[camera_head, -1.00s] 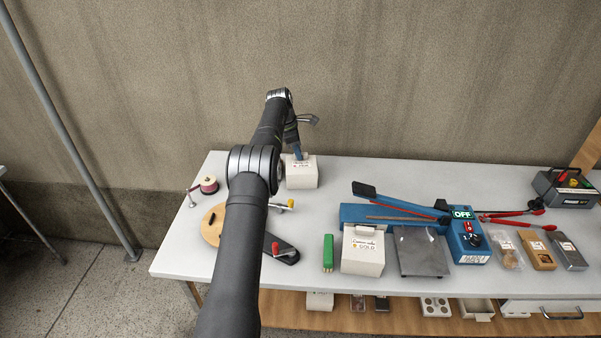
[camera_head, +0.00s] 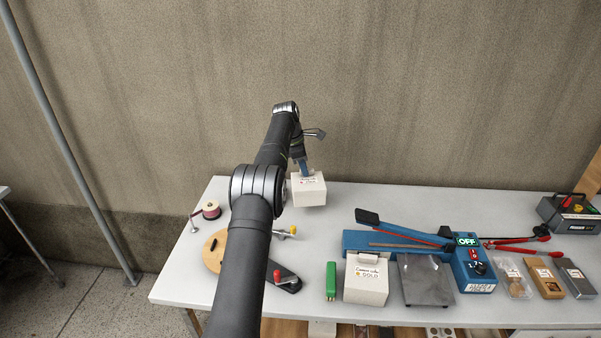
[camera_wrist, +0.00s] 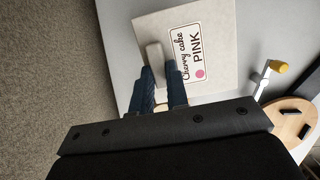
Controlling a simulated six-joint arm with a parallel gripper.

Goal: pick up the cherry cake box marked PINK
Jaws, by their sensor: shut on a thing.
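The cherry cake box marked PINK (camera_head: 309,190) is a white box near the table's back edge. In the wrist view the box (camera_wrist: 215,25) shows a label (camera_wrist: 190,53) reading "Cherry cake PINK" with a pink dot. My gripper (camera_head: 304,170) is above the box. In the wrist view my gripper (camera_wrist: 160,76) has its two blue fingers shut on the box's pale raised tab (camera_wrist: 156,58). The box looks a little above the tabletop; its underside is hidden.
The white table (camera_head: 240,300) also holds a similar box marked GOLD (camera_head: 366,282), a green item (camera_head: 331,281), a blue sealer (camera_head: 472,270) marked OFF and a grey plate (camera_head: 426,283). A spool (camera_head: 211,210) and a round wooden board (camera_head: 213,254) lie left. A wall stands behind.

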